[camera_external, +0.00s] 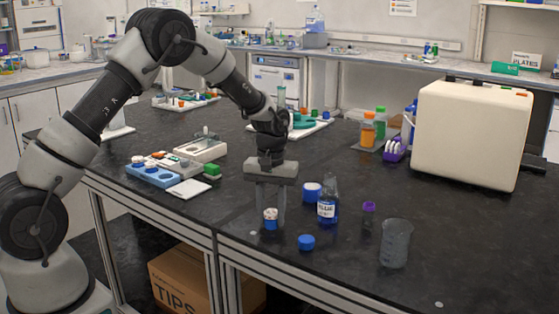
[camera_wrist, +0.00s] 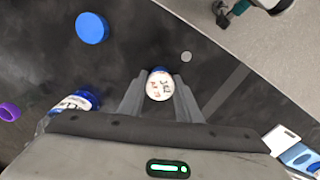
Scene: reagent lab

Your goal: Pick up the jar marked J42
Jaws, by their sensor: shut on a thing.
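A small jar (camera_external: 271,219) with a white top and a blue band is between the fingers of my gripper (camera_external: 268,205), near the front edge of the black bench. In the wrist view the jar's round white top (camera_wrist: 159,88) carries dark and red handwriting, too small to read surely. My gripper (camera_wrist: 159,97) is shut on this jar, one finger on each side. I cannot tell whether the jar touches the bench. Its sides are partly hidden by the fingers.
Right of the gripper stand a labelled blue bottle (camera_external: 327,209), a blue-lidded jar (camera_external: 312,191), a blue cap (camera_external: 306,242), a purple-capped vial (camera_external: 368,215) and a beaker (camera_external: 395,244). A blue rack (camera_external: 153,175) lies left. A cream instrument (camera_external: 470,135) stands at the right.

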